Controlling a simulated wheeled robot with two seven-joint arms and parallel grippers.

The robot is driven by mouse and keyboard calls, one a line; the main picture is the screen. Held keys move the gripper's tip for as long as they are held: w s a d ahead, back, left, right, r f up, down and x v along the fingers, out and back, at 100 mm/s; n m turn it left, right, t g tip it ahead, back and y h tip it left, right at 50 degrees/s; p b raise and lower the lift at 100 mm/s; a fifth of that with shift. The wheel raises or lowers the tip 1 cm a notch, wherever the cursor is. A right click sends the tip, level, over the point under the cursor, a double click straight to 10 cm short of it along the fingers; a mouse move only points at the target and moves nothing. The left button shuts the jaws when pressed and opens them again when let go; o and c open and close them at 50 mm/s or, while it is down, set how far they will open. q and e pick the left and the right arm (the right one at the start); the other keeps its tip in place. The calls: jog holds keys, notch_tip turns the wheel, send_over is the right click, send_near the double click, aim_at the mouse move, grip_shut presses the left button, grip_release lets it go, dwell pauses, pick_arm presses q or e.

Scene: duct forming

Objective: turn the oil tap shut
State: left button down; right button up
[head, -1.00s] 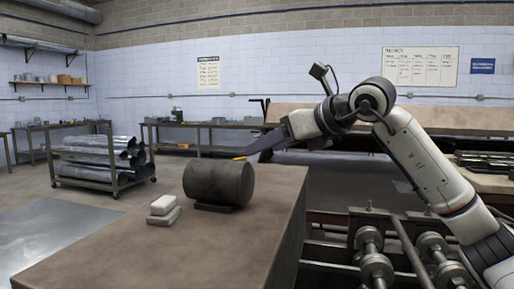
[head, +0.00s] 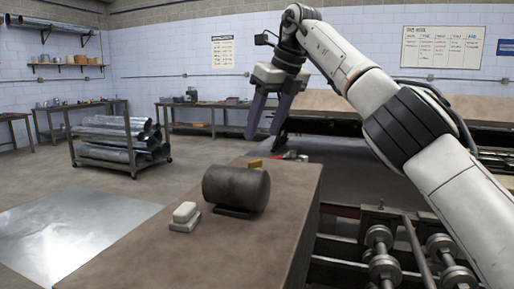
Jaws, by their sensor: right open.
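A dark cylindrical drum (head: 236,188) lies on its side on a low cradle on the brown bench. A small yellow piece (head: 254,163) shows just above the drum's far right edge. It may be the oil tap's handle, but it is too small and too hidden to be sure. My right gripper (head: 263,135) hangs above and behind the drum, its two purple-grey fingers pointing down and spread apart with nothing between them. Its fingertips appear a little above the yellow piece, apart from it. My left gripper is out of view.
White blocks (head: 185,216) are stacked on the bench (head: 170,255) left of the drum. Small red and grey items (head: 290,156) sit at the bench's far end. A machine with rollers (head: 380,245) stands to the right. The bench's near surface is clear.

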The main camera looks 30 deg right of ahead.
aim_at(255, 161)
jog(key=x, duration=0.5)
jog(key=s+x, duration=0.1)
jog(key=x, duration=0.2)
jog(key=shift+w+f, duration=0.15)
jog(key=shift+f, duration=0.15)
jog(key=c, duration=1.1)
